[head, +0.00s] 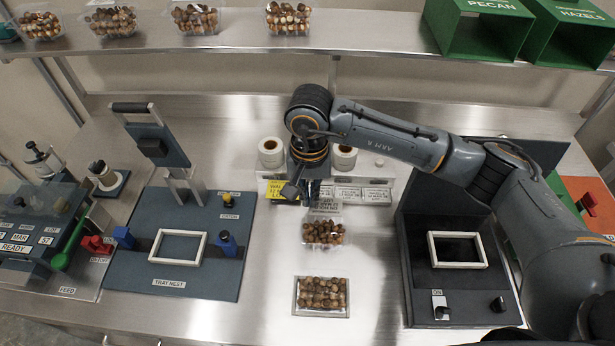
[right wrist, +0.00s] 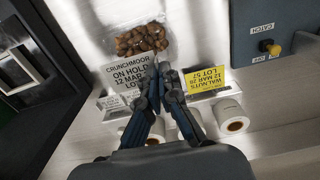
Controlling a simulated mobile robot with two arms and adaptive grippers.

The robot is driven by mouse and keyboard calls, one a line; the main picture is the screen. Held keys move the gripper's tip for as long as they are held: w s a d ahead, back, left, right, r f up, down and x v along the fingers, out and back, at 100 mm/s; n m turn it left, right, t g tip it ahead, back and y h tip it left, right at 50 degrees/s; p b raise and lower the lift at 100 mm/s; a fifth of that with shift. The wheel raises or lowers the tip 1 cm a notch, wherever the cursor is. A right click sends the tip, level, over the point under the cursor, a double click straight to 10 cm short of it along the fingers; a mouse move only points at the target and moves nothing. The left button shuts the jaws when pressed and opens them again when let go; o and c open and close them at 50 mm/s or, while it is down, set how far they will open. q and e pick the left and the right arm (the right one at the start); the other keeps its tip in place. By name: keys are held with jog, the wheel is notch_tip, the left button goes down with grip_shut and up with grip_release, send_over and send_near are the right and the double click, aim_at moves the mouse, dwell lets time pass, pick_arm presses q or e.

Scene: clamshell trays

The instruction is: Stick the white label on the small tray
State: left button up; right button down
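My right gripper (head: 308,198) is shut on the edge of a white label (right wrist: 128,84). The label's print includes "CRUNCHMOOR ON HOLD 12 MAR"; the fingers hide part of it. In the right wrist view the fingertips (right wrist: 170,74) are close together at its right edge. A clear tray of nuts (head: 323,232) is just below the gripper in the head view and looks the smaller of two. It also shows beyond the label in the right wrist view (right wrist: 140,41). A larger-looking nut tray (head: 321,294) lies nearer the front edge. My left gripper is out of view.
A label holder with white labels (head: 362,194), a yellow label (right wrist: 205,79) and label rolls (head: 271,152) stands behind the trays. A press with a tray nest (head: 180,247) is left; a dark station with a white frame (head: 458,250) is right. The shelf holds more trays (head: 288,18).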

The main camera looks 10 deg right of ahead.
aim_at(309, 222)
jog(key=shift+s+a+f, duration=0.1)
jog(key=shift+s+f, duration=0.15)
jog(key=shift+f, duration=0.4)
jog(key=shift+w+f+b, duration=0.1)
jog(key=shift+f+b, duration=0.35)
jog(key=shift+f, duration=0.95)
jog(key=shift+f+b, duration=0.25)
jog(key=shift+b, duration=0.1)
jog(key=shift+f+b, duration=0.65)
jog(key=shift+f, duration=0.05)
jog(key=shift+f+b, duration=0.3)
jog(key=shift+b, duration=0.15)
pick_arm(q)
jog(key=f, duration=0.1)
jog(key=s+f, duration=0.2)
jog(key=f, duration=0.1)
